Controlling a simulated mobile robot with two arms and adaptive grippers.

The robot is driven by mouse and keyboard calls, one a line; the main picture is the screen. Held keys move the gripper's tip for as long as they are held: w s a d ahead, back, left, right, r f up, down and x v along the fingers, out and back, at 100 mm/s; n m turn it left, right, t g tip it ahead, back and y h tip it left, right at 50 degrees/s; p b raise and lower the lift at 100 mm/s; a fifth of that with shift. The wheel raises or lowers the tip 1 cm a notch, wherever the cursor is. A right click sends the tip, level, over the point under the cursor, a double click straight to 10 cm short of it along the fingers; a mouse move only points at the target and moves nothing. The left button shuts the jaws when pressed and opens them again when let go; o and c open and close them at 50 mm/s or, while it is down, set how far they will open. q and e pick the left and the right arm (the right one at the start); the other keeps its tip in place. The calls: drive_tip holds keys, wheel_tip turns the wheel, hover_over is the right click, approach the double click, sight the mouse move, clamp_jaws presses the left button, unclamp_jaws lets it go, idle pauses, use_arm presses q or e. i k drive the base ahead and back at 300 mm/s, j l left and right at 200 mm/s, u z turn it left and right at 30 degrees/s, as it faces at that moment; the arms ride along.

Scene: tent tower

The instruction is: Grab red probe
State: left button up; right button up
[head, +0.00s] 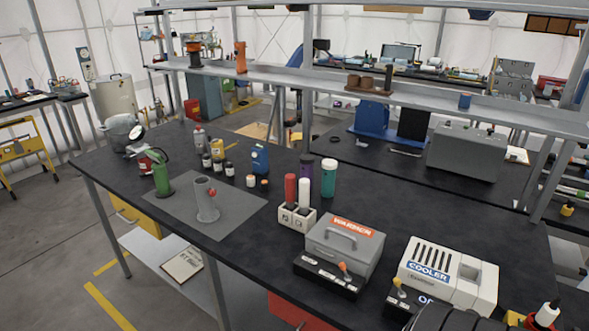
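A red probe-like cylinder (290,188) stands upright in a small white holder (297,217) on the black workbench (345,215). A white cylinder (304,193) stands beside it in the same holder. The lower ends of both are hidden in the holder.
A grey mat (235,208) with a grey cylinder (206,199) lies left. A shelf (440,103) spans the back.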

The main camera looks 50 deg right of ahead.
sight(290, 179)
drive_tip(key=z, duration=1.55)
drive_tip(key=i+j, duration=0.1)
